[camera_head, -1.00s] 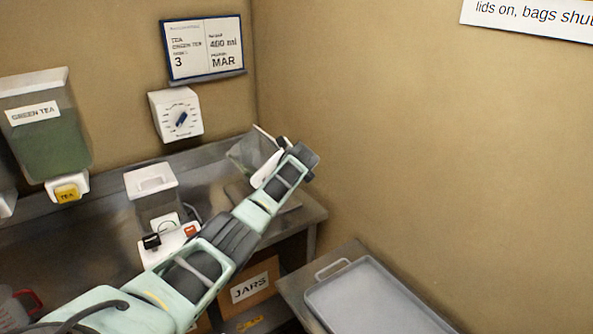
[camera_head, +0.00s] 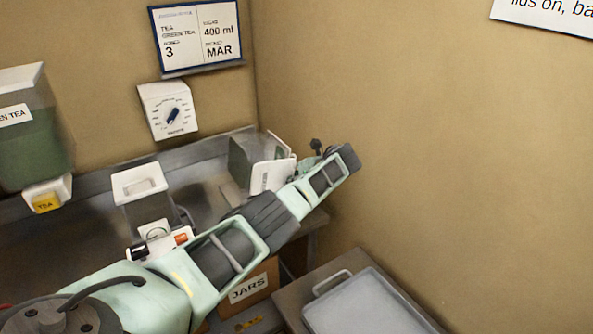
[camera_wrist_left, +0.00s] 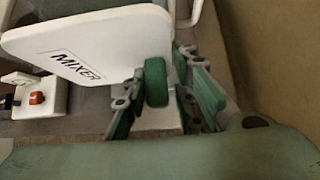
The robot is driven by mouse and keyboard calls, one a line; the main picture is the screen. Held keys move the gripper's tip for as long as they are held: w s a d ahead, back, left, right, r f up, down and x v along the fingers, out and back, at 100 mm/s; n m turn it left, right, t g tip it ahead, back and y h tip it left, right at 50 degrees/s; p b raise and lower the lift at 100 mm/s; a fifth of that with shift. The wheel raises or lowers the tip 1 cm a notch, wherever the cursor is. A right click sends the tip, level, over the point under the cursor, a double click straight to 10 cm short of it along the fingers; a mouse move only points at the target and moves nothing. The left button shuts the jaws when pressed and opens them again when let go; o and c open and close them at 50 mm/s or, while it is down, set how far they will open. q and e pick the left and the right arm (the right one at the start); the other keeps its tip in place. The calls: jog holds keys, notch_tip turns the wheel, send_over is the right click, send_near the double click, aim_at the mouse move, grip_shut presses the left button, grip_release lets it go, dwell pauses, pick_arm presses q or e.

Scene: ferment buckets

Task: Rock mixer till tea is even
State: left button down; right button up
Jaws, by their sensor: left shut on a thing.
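The mixer is a grey see-through bin with a white panel (camera_head: 271,176) at the back right corner of the steel counter. The left wrist view shows this panel tilted, reading MIXER (camera_wrist_left: 100,50), with a green knob (camera_wrist_left: 157,82) at its edge. My left gripper (camera_wrist_left: 165,90) is shut on the knob, its fingers at either side. In the head view my left gripper (camera_head: 314,158) is at the right side of the mixer, partly hidden by its own arm. Tea inside the mixer cannot be made out. My right gripper is not in view.
A green tea dispenser (camera_head: 32,130) hangs at the left. A white-lidded canister (camera_head: 142,185) stands on the counter. A dial (camera_head: 168,112) and a sign (camera_head: 197,36) are on the wall. A JARS box (camera_head: 250,292) sits below. A grey tray (camera_head: 365,303) lies at the lower right.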

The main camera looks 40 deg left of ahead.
pick_arm(q)
jog(key=shift+s+f+g, duration=0.3)
jog(key=shift+s+f, duration=0.05)
jog(key=shift+f, duration=0.1)
jog(key=c, duration=1.6)
grip_release()
jog(key=shift+a+r, duration=0.1)
jog(key=shift+r, duration=0.15)
jog(key=shift+r, duration=0.1)
jog(key=shift+w+d+r, duration=0.1)
jog(key=shift+d+r, duration=0.25)
jog(key=shift+d, duration=0.1)
jog(key=v, duration=1.1)
jog(key=shift+s+f, duration=0.15)
jog(key=shift+s, duration=0.15)
